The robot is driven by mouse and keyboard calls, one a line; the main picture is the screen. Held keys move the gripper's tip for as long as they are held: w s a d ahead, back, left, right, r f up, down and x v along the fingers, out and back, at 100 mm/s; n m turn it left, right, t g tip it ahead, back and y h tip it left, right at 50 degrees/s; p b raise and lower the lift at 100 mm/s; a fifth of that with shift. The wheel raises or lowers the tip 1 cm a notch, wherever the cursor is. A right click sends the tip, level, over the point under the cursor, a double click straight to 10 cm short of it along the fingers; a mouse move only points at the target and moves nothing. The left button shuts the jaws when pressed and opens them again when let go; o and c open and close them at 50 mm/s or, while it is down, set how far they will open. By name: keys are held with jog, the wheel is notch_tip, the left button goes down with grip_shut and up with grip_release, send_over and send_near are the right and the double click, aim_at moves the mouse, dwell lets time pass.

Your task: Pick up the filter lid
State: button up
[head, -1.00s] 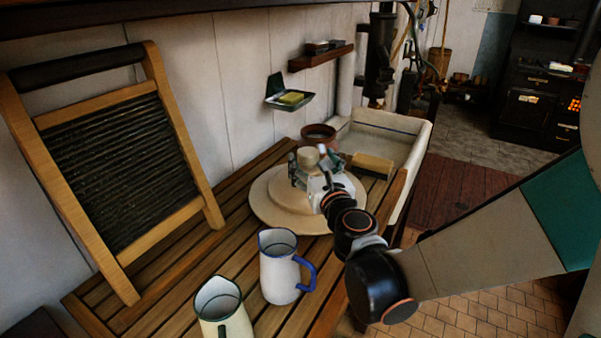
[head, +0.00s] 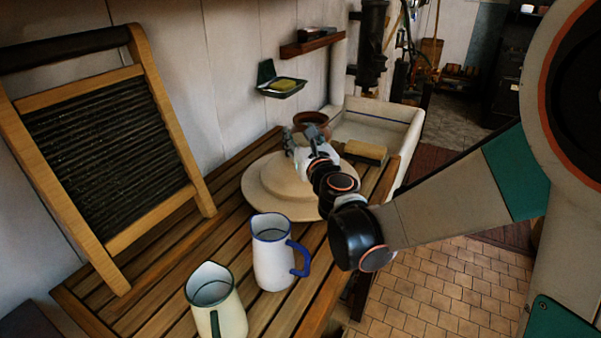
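The filter lid (head: 262,200) is a wide, round, cream disc with a raised middle. It lies flat on the slatted wooden counter, behind the white jug, in the head view. My gripper (head: 303,139) is over the far part of the lid, with its grey fingers apart. The lid's knob is not clearly visible; my gripper and wrist cover that area. I cannot tell whether the fingers touch the lid.
A blue-handled white jug (head: 271,255) and a cream jug (head: 216,310) stand in front. A washboard (head: 105,150) leans at left. A brown pot (head: 318,122), a brush-like block (head: 365,150) and a pale sink (head: 385,128) are behind and to the right.

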grip_shut()
jog(key=shift+r, duration=0.1)
